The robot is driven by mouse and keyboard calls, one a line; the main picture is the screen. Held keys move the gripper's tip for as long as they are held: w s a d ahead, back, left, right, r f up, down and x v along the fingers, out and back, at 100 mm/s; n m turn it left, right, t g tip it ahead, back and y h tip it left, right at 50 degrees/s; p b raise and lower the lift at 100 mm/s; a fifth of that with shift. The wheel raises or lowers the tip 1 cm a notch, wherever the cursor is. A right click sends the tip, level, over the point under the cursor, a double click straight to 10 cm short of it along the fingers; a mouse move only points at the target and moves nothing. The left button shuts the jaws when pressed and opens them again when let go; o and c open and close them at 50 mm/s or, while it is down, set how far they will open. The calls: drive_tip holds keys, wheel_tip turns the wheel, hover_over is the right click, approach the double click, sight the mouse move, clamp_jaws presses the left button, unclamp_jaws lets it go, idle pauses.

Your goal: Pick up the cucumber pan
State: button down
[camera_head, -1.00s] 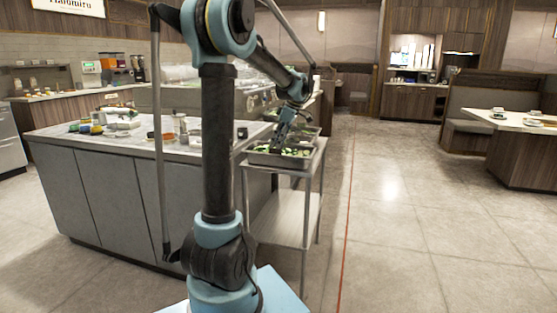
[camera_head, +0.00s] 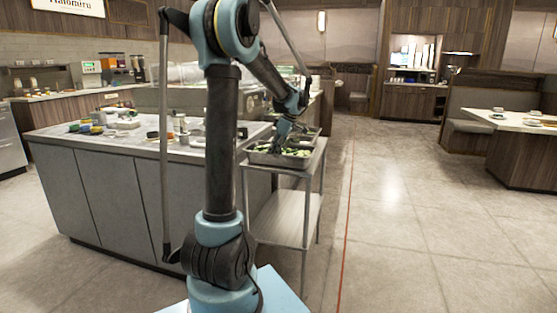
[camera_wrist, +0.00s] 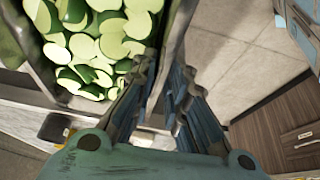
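The cucumber pan is a metal pan (camera_head: 275,161) of green cucumber slices on top of the metal cart. In the wrist view its near wall (camera_wrist: 171,38) runs between my fingers, with the slices on the left. My gripper (camera_head: 280,146) is low at the pan in the head view. In the wrist view my gripper (camera_wrist: 163,72) straddles the wall, one finger on the slice side and one outside. The fingers stand apart, and I see no clear contact with the wall. The lower fingertips are partly hidden.
The cart (camera_head: 285,215) has a lower shelf and stands beside a grey counter (camera_head: 110,190) holding small jars and bowls. Another pan sits behind the cucumber pan. The floor right of the cart is open. Booth tables (camera_head: 520,123) stand at far right.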

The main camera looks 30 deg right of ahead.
idle(0.3)
wheel_tip(320, 180, up, 18)
idle(0.7)
